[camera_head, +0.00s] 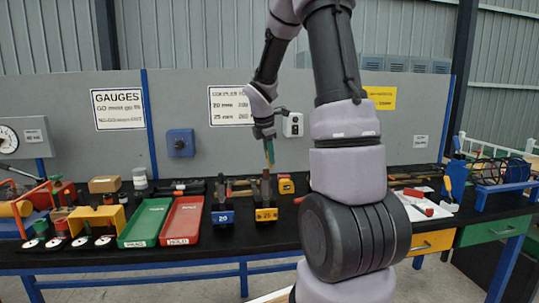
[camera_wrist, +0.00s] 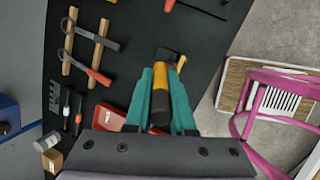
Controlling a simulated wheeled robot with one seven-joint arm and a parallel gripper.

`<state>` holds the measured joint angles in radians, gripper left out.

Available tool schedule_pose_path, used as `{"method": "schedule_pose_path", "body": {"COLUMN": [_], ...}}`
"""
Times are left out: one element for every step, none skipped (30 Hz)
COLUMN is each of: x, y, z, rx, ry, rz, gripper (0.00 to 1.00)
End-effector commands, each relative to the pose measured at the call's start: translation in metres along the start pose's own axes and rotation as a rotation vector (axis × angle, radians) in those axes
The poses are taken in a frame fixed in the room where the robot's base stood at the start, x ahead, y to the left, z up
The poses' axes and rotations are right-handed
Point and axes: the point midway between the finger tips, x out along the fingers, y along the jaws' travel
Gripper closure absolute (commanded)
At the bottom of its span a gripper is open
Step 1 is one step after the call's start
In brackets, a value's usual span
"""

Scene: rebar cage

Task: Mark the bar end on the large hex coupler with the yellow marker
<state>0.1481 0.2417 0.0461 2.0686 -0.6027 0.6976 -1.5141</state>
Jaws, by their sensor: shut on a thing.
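My gripper (camera_head: 268,152) hangs fingers down above the yellow stand marked 25 (camera_head: 266,214). Its teal fingers (camera_wrist: 161,98) are shut on a yellow and black piece, which looks like the yellow marker (camera_wrist: 161,82). Its yellow end points away from the wrist camera. In the head view the marker is too small to make out between the fingers. A dark upright piece stands in the yellow stand, just below the fingers. I cannot tell the large hex coupler or its bar end apart there. In the wrist view, a dark block with a yellow edge lies beyond the fingertips, partly hidden.
A blue stand marked 20 (camera_head: 222,217) is just left of the yellow one. Red (camera_head: 180,222) and green (camera_head: 146,222) trays lie further left. A yellow tape measure (camera_head: 286,186) is behind. A pink chair (camera_wrist: 270,85) stands beyond the bench edge.

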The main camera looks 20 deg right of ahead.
Motion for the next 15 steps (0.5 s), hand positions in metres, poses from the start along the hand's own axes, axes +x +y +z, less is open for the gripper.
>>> {"method": "schedule_pose_path", "body": {"x": [0.000, 0.000, -0.001, -0.001, -0.001, -0.002, -0.003, -0.003, -0.004, -0.005, -0.006, -0.007, -0.007, -0.008, -0.009], "y": [0.000, 0.000, 0.000, 0.001, 0.001, 0.001, 0.001, 0.002, 0.002, 0.003, 0.003, 0.004, 0.004, 0.004, 0.005], "z": [0.000, -0.001, -0.002, -0.003, -0.005, -0.007, -0.010, -0.012, -0.016, -0.018, -0.021, -0.024, -0.027, -0.029, -0.033], "rx": [0.000, 0.000, -0.001, -0.001, -0.001, -0.001, -0.001, -0.002, -0.003, -0.003, -0.003, -0.004, -0.004, -0.003, -0.002], "ry": [0.000, 0.000, 0.001, 0.001, 0.001, 0.001, 0.001, 0.002, 0.002, 0.002, 0.001, 0.001, 0.001, 0.001, 0.001], "rz": [0.000, 0.000, 0.000, 0.000, 0.000, 0.000, 0.000, 0.000, 0.000, 0.001, 0.001, 0.001, 0.001, 0.000, 0.000], "gripper": [1.00, 1.00, 1.00, 1.00, 1.00, 1.00, 1.00, 1.00, 1.00, 1.00, 1.00, 1.00, 1.00, 1.00, 1.00]}}
